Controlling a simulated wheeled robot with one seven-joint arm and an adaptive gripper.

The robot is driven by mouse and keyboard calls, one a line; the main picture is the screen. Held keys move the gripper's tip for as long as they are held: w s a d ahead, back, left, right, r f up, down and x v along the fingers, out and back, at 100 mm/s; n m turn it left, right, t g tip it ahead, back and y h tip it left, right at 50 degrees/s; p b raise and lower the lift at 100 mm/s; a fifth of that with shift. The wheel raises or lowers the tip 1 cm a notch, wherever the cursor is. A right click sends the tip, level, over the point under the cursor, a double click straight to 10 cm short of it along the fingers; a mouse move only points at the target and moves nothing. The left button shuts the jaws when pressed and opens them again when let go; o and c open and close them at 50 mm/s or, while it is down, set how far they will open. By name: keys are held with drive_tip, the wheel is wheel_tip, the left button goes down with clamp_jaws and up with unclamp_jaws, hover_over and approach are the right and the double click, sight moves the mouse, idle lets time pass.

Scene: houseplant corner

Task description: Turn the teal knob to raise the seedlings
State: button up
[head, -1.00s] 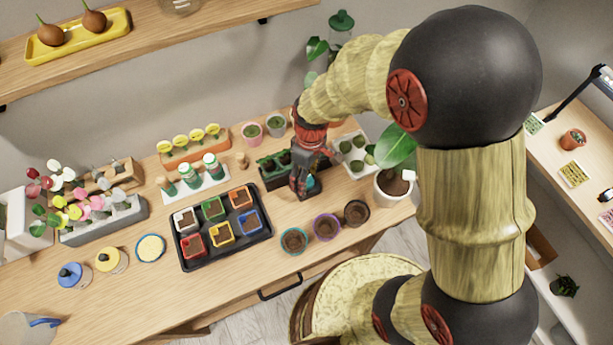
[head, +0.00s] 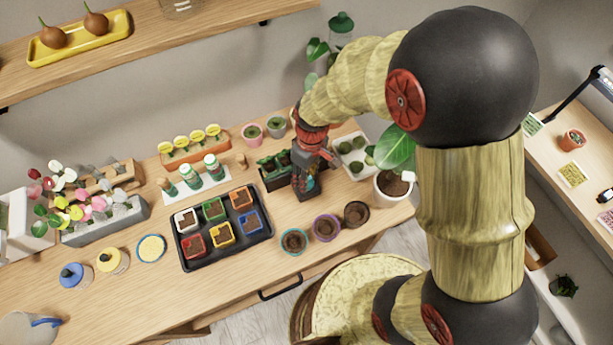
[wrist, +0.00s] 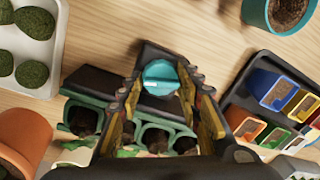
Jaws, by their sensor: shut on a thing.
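The teal knob (wrist: 160,77) sits between my gripper's fingers in the wrist view, at the front of a dark box. My gripper (wrist: 163,90) is shut on the knob, with a finger on each side of it. The seedlings (head: 276,164) stand in the dark planter box (head: 283,184), just left of my gripper. In the wrist view the seedling cups (wrist: 155,137) are green-rimmed with dark soil, partly covered by my gripper.
A black tray of coloured pots (head: 185,253) lies to the left. Teal, purple and dark pots (head: 326,227) stand near the table's front edge. A white tray with green balls (head: 366,171) and a white-potted plant (head: 391,190) are close on the right.

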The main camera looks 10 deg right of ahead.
sight(310, 177)
drive_tip(key=m+p, duration=0.1)
drive_tip(key=m, duration=0.2)
drive_tip(key=o, duration=1.1)
drive_tip(key=shift+o, duration=0.3)
wheel_tip(310, 177, up, 12)
drive_tip(key=d, duration=0.1)
drive_tip(key=shift+w, duration=0.2)
